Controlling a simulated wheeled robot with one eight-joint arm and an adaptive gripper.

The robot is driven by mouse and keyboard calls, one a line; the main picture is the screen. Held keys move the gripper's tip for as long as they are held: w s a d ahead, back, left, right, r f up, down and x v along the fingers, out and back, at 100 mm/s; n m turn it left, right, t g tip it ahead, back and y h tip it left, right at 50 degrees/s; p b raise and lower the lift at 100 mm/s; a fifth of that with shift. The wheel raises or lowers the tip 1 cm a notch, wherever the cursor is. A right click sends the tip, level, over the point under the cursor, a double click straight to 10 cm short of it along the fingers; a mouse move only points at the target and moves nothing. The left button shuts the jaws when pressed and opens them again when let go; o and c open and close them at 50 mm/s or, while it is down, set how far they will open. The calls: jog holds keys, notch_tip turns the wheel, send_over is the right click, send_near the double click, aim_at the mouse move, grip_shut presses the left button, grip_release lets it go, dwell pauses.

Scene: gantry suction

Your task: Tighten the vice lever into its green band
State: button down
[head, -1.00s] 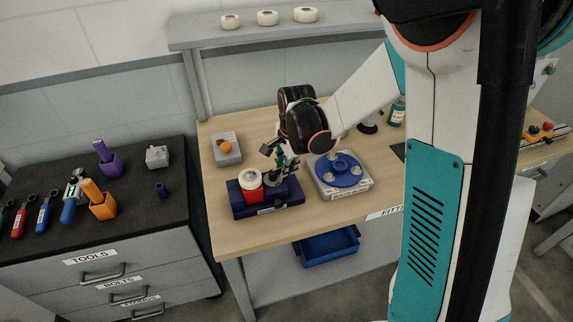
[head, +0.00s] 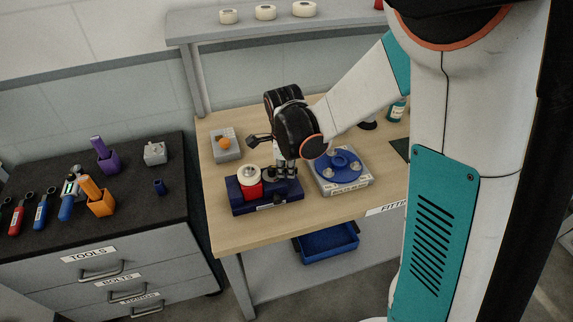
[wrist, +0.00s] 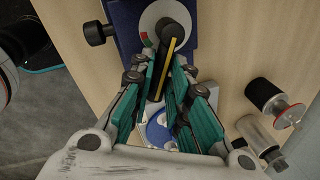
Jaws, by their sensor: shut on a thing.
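The vice (head: 252,207) is a dark blue block on the wood bench, with a red part and a white round piece on top. In the wrist view, a pale disc (wrist: 153,22) on the blue vice body (wrist: 127,18) carries a small green mark and a red mark at its left edge. The dark lever (wrist: 170,32) with a yellow stripe crosses the disc and runs down between my fingers. My gripper (wrist: 165,62) is shut on the lever. In the head view my gripper (head: 279,168) is over the vice's right part and hides the lever.
A grey plate with a blue round fixture (head: 342,167) stands close right of the vice. A grey box with an orange ball (head: 226,146) sits behind left. The dark tool cabinet (head: 130,215) is at left. Bare bench lies in front of the vice.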

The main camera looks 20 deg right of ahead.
jog(key=shift+s+a+m, duration=0.2)
jog(key=shift+s+m, duration=0.1)
jog(key=shift+m, duration=0.6)
jog(key=c, duration=1.5)
grip_release()
jog(key=shift+c, duration=0.2)
notch_tip(320, 180, up, 12)
jog(key=s+a, duration=0.1)
jog(key=s, duration=0.1)
jog(key=shift+a, duration=0.15)
jog(key=shift+s, duration=0.1)
